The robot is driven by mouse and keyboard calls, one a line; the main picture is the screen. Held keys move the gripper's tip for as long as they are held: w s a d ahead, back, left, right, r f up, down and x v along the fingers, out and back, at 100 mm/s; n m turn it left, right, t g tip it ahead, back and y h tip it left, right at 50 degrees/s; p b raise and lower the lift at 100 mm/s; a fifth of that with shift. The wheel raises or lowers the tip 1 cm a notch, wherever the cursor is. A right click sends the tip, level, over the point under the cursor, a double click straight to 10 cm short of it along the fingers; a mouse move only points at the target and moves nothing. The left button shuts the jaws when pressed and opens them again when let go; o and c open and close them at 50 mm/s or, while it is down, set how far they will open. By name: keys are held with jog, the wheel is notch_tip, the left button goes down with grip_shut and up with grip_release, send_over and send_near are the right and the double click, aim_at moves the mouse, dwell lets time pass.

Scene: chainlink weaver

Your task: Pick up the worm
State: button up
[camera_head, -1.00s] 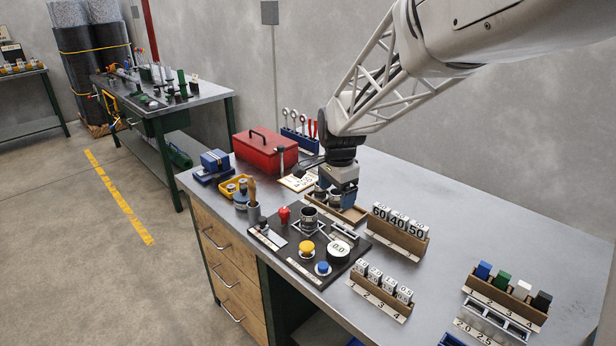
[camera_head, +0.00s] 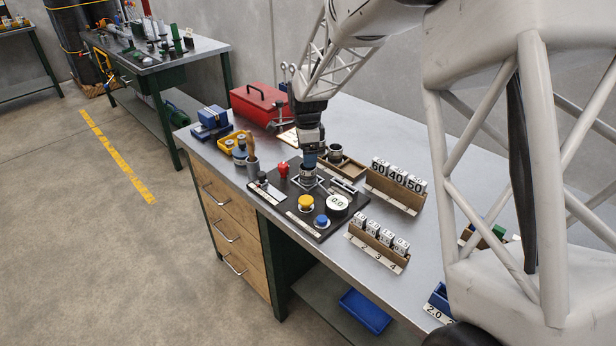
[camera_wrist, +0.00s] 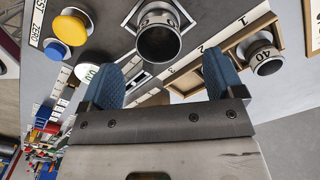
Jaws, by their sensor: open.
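I take the worm to be one of the short hollow metal cylinders, though none is clearly named. One cylinder (camera_wrist: 158,40) stands in a square frame on the black control panel (camera_head: 278,203). Another cylinder (camera_wrist: 265,58), marked 40, sits in the wooden tray (camera_head: 352,170) behind the panel; in the head view it is the dark cup (camera_head: 335,152). My gripper (camera_head: 308,175) points down over the panel's square frame. In the wrist view my gripper (camera_wrist: 160,82) is open and empty, its blue fingers apart, with the panel cylinder just beyond their tips. My gripper mostly hides that cylinder in the head view.
The panel has a red knob (camera_head: 283,170), a yellow button (camera_head: 306,203), a blue button (camera_head: 321,221) and a round gauge (camera_head: 338,205). Racks of numbered blocks (camera_head: 397,185) stand to the right. A red toolbox (camera_head: 260,103) is behind. Bench space behind the racks is clear.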

aim_at(308, 173)
jog(key=shift+f, duration=1.3)
jog(key=shift+s+d+f, duration=0.1)
jog(key=shift+d+f, duration=0.05)
jog(key=shift+f, duration=2.5)
jog(key=c, duration=1.2)
